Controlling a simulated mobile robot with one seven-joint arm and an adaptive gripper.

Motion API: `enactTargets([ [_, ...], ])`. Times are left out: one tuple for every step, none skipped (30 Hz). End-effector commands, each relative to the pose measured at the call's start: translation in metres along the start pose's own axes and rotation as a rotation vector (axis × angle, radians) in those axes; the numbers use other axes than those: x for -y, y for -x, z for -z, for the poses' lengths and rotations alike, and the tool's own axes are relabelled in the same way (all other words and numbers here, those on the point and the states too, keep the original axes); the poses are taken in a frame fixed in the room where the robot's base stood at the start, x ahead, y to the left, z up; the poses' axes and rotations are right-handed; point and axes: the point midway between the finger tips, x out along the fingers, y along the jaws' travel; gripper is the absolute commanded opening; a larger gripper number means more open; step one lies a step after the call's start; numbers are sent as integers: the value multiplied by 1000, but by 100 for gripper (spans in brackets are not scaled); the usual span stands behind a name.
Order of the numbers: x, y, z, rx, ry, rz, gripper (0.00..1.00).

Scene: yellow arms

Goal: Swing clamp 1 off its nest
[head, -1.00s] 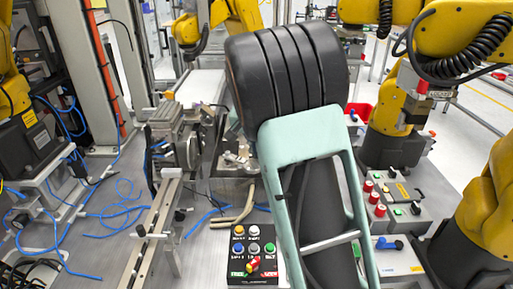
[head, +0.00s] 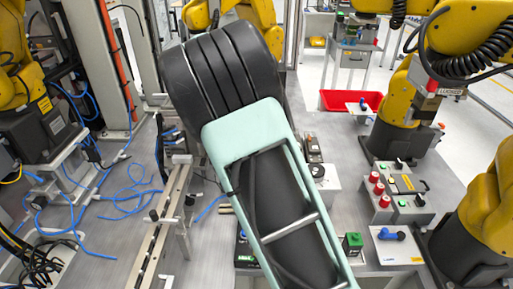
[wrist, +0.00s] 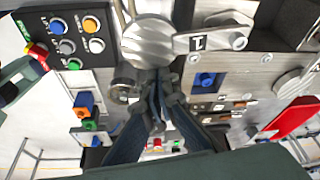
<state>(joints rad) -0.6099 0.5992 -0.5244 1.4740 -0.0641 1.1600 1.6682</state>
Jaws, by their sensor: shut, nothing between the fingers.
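Clamp 1 is a short grey arm with a "1" tag (wrist: 207,41) at the top middle of the wrist view. Its right end has a bolt-like round part. Its left end meets a round ribbed metal disc (wrist: 148,42); I cannot tell whether the disc belongs to the clamp or the nest under it. My gripper (wrist: 158,82) is shut and empty, its dark fingertips just below the disc in the picture. I cannot tell if they touch it. In the head view my arm hides the gripper and the clamp.
A button panel (wrist: 75,38) lies left of the disc in the wrist view. A red bin (head: 350,101) stands at the back right. A box with red buttons (head: 398,193) is on the table at right. Yellow arms stand on both sides. Blue cables (head: 125,197) cover the left.

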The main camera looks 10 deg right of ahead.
Motion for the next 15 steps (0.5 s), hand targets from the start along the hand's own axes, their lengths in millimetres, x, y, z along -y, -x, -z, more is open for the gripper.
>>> enactTargets([
  [-1,2,-3,-1,-32,-13,0],
  [-1,3,-5,0,-53,-20,0],
  [-1,4,-7,0,-79,-28,0],
  [-2,4,-9,0,-96,-36,0],
  [-2,4,-10,0,-113,-42,0],
  [-2,5,-12,0,-134,-48,0],
  [-2,6,-14,1,-132,-47,0],
  [-3,6,-15,1,-131,-47,0],
  [-3,7,-16,1,-130,-46,0],
  [-3,7,-17,1,-129,-46,0],
  [-3,7,-18,1,-129,-46,0],
  [-3,7,-19,1,-129,-46,0],
  [-3,8,-20,1,-128,-46,0],
  [-3,8,-21,1,-128,-46,0],
  [-3,8,-21,1,-128,-46,0],
])
